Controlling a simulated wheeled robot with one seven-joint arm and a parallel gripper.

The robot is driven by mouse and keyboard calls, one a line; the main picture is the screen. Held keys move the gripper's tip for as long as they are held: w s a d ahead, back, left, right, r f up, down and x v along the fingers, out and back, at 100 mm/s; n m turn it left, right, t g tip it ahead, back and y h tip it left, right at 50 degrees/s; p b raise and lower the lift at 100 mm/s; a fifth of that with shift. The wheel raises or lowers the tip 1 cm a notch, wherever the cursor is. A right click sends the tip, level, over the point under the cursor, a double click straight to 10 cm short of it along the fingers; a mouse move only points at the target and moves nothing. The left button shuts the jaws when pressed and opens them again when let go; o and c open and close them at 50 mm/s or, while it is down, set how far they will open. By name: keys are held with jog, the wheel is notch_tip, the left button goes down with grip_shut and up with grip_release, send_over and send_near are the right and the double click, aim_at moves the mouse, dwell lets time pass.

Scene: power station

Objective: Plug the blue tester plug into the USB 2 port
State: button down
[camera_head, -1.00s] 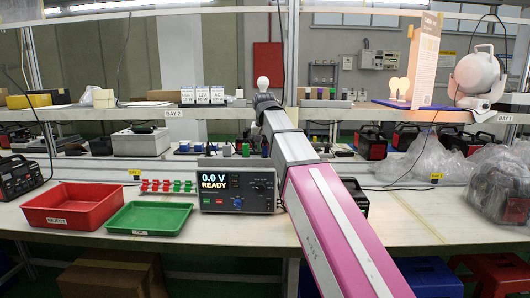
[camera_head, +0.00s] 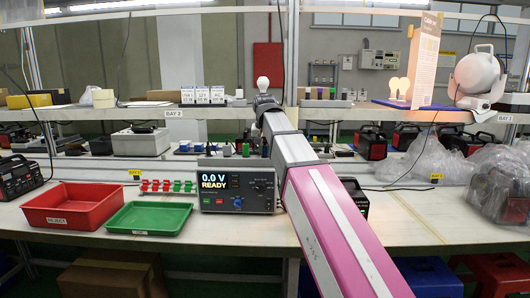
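The tester (camera_head: 238,190) stands on the bench, its screen reading "0.0 V READY". Small coloured plugs stand along its back top, including a bluish one (camera_head: 227,150) and a green one (camera_head: 245,150). They are too small to tell which is the blue tester plug. I cannot make out the USB 2 port. My gripper (camera_head: 264,102) is at the far end of my raised arm, beyond the tester, near the upper shelf. Its fingers are too small and too hidden by the arm to tell open from shut. A white bulb shape (camera_head: 263,82) shows just above it.
A red reject tray (camera_head: 75,222) and a green tray (camera_head: 148,233) lie left of the tester. Red and green pieces (camera_head: 168,186) stand behind them. The upper shelf (camera_head: 160,112) holds labelled boxes (camera_head: 202,95).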

jog(key=shift+r, duration=0.15)
jog(key=shift+w+v, duration=0.2)
jog(key=shift+v, duration=0.7)
jog(key=shift+w+v, duration=0.25)
jog(key=shift+v, duration=0.7)
jog(key=shift+w+v, duration=0.2)
jog(key=shift+v, duration=0.7)
jog(key=shift+r, duration=0.2)
jog(key=shift+d, duration=0.15)
